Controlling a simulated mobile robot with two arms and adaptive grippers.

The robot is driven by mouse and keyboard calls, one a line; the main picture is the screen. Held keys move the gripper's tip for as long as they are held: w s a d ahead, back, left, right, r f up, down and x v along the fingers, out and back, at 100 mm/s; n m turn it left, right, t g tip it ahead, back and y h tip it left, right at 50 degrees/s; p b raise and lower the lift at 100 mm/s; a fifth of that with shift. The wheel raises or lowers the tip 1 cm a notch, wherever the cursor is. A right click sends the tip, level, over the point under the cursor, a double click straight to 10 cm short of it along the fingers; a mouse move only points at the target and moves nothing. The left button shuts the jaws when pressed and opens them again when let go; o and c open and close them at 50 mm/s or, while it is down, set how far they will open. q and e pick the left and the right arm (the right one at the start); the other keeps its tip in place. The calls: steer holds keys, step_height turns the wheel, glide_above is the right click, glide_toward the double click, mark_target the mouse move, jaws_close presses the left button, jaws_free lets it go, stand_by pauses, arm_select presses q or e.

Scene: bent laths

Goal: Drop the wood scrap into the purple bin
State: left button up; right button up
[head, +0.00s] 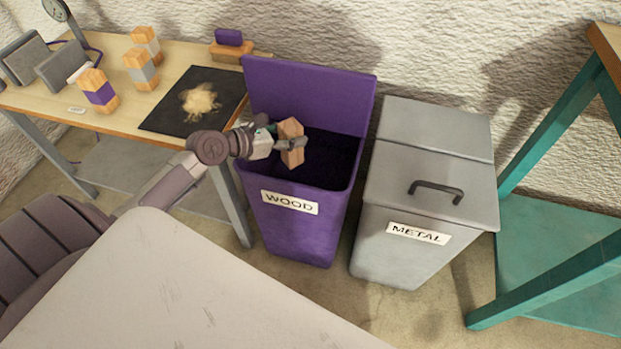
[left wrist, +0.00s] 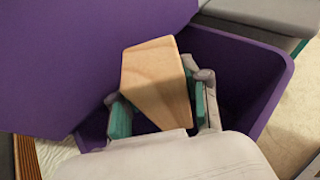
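The purple bin (head: 300,226) stands on the floor with a WOOD label on its front and its lid raised at the back. The bin also fills much of the left wrist view (left wrist: 262,88). The wood scrap (head: 291,142) is a light brown angular block. My left gripper (head: 284,144) is shut on it and holds it over the bin's open mouth. In the left wrist view the scrap (left wrist: 156,80) sits between the two green-padded fingers (left wrist: 160,110), with the dark bin interior around it. My right gripper is in neither view.
A grey METAL bin (head: 415,225) with a closed, handled lid stands just right of the purple bin. A wooden workbench (head: 150,62) with blocks and a black mat (head: 165,115) is at left. A teal-framed table (head: 560,240) stands at right.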

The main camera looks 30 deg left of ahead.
arm_select(q)
steer(key=o, duration=0.5)
steer(key=v, duration=1.2)
steer(key=shift+f, duration=0.1)
